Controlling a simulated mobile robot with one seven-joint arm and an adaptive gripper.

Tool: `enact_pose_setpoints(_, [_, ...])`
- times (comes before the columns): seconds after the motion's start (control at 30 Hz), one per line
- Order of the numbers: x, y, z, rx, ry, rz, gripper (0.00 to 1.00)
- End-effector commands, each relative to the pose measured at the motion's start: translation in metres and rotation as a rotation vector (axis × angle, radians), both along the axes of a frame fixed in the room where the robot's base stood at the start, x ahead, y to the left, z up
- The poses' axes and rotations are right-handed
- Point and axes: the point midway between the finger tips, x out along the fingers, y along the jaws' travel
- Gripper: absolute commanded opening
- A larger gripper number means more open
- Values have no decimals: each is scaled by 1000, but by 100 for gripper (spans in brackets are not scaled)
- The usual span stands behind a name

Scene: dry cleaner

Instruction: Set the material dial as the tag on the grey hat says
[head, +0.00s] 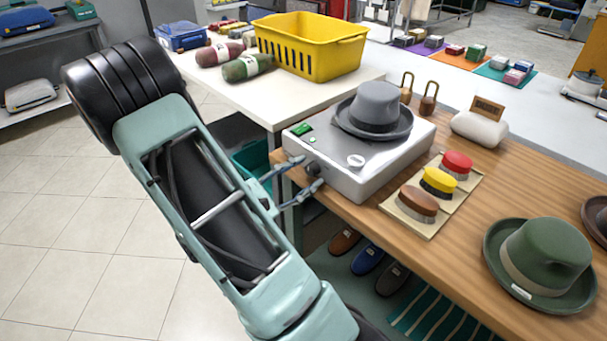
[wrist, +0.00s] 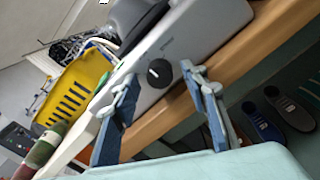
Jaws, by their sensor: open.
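The grey hat (head: 376,103) sits on the top of a light grey machine (head: 405,152); part of it also shows in the wrist view (wrist: 133,18). I cannot make out any writing on a tag of this hat. The material dial (wrist: 159,73) is a round black knob with a pale pointer line on the machine's front face. Its scale is too small to read. My gripper (head: 310,170) is open at that face. In the wrist view its two fingers (wrist: 161,76) stand on either side of the dial; I cannot tell whether they touch it.
A green switch (head: 302,129) and a white oval label (head: 356,160) are on the machine's top. A yellow basket (head: 312,47) stands on the white table behind. Shoes lie below the wooden counter.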

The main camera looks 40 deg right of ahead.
Motion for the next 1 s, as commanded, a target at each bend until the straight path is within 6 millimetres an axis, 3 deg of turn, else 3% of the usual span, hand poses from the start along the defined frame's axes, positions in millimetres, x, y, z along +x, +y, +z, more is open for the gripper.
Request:
enact_pose_setpoints(0.6, [-7,107,0,1,-1,4,41])
enact_pose_setpoints(1.0, [-9,118,0,1,0,0,41])
